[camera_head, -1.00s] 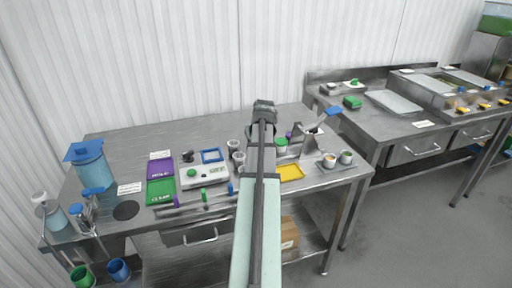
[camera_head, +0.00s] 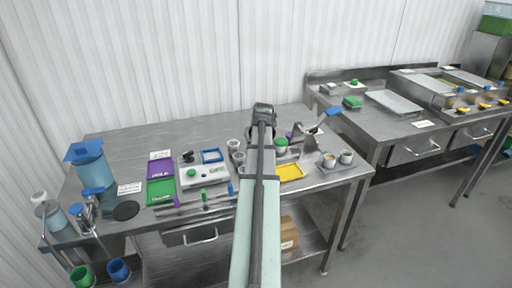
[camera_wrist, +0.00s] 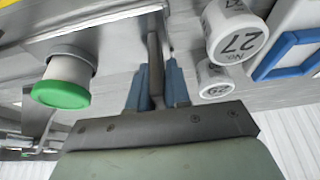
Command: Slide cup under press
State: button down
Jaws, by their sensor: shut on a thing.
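In the wrist view my gripper (camera_wrist: 156,72) has its two blue fingers closed on a thin dark grey tab (camera_wrist: 155,47) at the edge of a flat metal plate (camera_wrist: 112,35). A pale cup with a green top (camera_wrist: 62,84) stands beside the plate, left of my fingers; whether it rests on the plate is unclear. In the head view this green-topped cup (camera_head: 281,142) stands just left of the press (camera_head: 311,143) with its blue-ended lever (camera_head: 333,112). My arm hides my fingers and the tab in the head view.
White cups marked 27 (camera_wrist: 236,32) and G2 (camera_wrist: 215,80) stand close right of my fingers in the wrist view. A yellow tray (camera_head: 291,172) lies at the front. Two small cups stand on a tray (camera_head: 335,168) to the right. A scale (camera_head: 205,175) is left.

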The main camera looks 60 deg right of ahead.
aim_at(279, 141)
dwell(0.4)
jog(key=s+d, duration=0.6)
jog(key=d, duration=0.1)
jog(key=shift+s, duration=0.4)
jog(key=c, duration=1.2)
grip_release()
jog(key=shift+a, duration=0.1)
jog(key=shift+o, duration=0.2)
jog(key=shift+r, duration=0.1)
jog(key=v, duration=1.3)
jog(key=shift+r, duration=0.3)
jog(key=shift+s+a, duration=0.1)
jog(key=shift+s, duration=0.05)
